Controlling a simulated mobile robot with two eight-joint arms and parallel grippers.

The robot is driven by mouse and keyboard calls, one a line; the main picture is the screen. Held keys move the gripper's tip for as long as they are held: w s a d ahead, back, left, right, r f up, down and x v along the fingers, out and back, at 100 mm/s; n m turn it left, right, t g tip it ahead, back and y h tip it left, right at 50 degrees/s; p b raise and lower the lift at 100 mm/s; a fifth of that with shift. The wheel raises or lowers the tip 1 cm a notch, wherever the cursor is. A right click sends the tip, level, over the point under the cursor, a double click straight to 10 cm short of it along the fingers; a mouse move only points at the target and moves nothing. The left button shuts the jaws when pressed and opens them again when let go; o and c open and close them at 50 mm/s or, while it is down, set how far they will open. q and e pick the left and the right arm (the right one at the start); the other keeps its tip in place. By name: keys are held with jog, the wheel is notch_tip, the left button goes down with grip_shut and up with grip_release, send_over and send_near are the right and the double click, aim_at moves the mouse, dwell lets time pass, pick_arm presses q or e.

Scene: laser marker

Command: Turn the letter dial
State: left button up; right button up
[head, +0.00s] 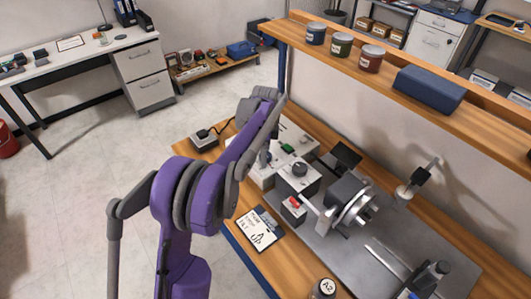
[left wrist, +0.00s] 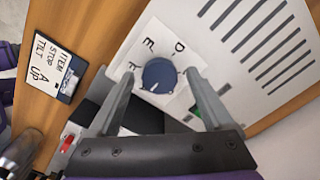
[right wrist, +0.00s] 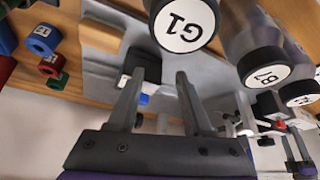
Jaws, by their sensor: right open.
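The letter dial (left wrist: 160,73) is a round dark blue knob on a light grey panel (left wrist: 225,45), with letters printed around it, D and E among them. A small white mark shows on its lower left part. My left gripper (left wrist: 161,76) is open, with one finger on each side of the dial and a visible gap to each. In the head view my left arm reaches over the light control box (head: 262,178), and the arm partly hides that area. My right gripper (right wrist: 160,78) is open and empty in the right wrist view. It does not show clearly in the head view.
A handwritten card (head: 260,228) lies at the bench's front edge. A shelf (head: 400,65) with tins runs above. Labelled cylinders (right wrist: 184,22) are near the right gripper.

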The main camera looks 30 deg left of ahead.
pick_arm(q)
notch_tip(320, 180, up, 11)
jog(key=shift+p, duration=0.35)
pick_arm(e)
jog(key=shift+w+r, duration=0.1)
jog(key=shift+r, duration=0.3)
pick_arm(q)
notch_tip(320, 180, up, 7)
jog(key=p, duration=0.3)
jog(key=shift+p, duration=0.35)
pick_arm(e)
jog(key=r, duration=0.1)
jog(key=w+r, duration=0.1)
jog(key=r, duration=0.1)
jog(key=w+r, duration=0.1)
jog(key=r, duration=0.1)
jog(key=shift+w+r, duration=0.1)
jog(key=shift+r, duration=0.05)
pick_arm(q)
jog(key=shift+s+f, duration=0.1)
